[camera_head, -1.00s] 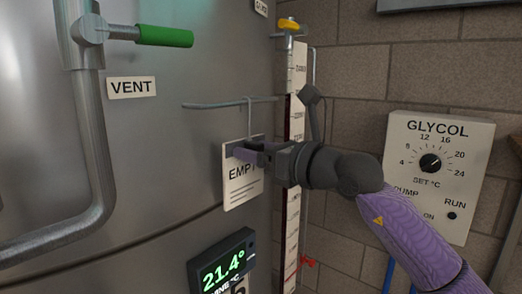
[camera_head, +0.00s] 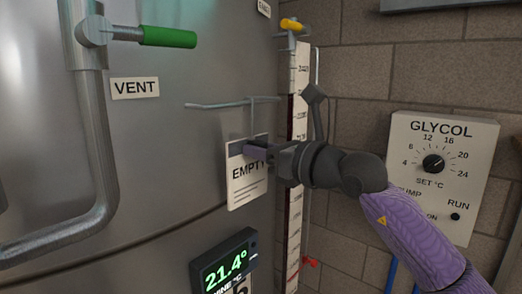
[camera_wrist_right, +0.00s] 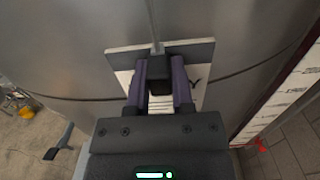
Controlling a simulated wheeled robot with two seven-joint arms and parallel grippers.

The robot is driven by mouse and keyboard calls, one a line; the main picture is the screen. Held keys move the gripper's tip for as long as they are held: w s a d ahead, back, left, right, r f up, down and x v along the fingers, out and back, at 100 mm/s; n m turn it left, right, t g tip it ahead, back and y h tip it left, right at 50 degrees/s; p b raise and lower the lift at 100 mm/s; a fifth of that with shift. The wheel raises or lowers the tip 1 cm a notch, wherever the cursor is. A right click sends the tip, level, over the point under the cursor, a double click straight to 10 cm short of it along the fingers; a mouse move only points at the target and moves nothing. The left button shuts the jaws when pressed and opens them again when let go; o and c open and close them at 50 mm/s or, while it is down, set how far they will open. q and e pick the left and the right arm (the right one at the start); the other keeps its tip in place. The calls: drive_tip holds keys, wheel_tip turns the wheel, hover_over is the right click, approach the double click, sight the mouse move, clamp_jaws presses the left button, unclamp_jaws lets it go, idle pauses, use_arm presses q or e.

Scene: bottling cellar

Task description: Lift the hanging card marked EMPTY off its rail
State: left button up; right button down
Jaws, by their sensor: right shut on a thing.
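The white card marked EMPTY (camera_head: 247,186) hangs in front of the steel tank, on a thin wire hanger (camera_head: 250,118) that reaches up to the rail (camera_head: 214,105). The hanger's top is at the rail. My right gripper (camera_head: 256,149) reaches in from the right and is shut at the card's upper part. In the right wrist view, the gripper's purple fingers (camera_wrist_right: 159,82) close on a dark block at the card's top edge (camera_wrist_right: 190,48); the hanger rod (camera_wrist_right: 153,22) rises behind it. The fingers hide part of the card. My left gripper is not in view.
A level gauge (camera_head: 298,130) with a yellow-handled valve (camera_head: 291,24) stands just right of the card. A lit temperature display (camera_head: 224,264) sits below it. A green-handled vent valve (camera_head: 167,37) is upper left, and a glycol control box (camera_head: 440,175) is on the right wall.

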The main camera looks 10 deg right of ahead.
drive_tip(key=shift+r+p, duration=1.05)
drive_tip(key=shift+r, duration=0.6)
drive_tip(key=b+v, duration=0.6)
drive_tip(key=v, duration=0.4)
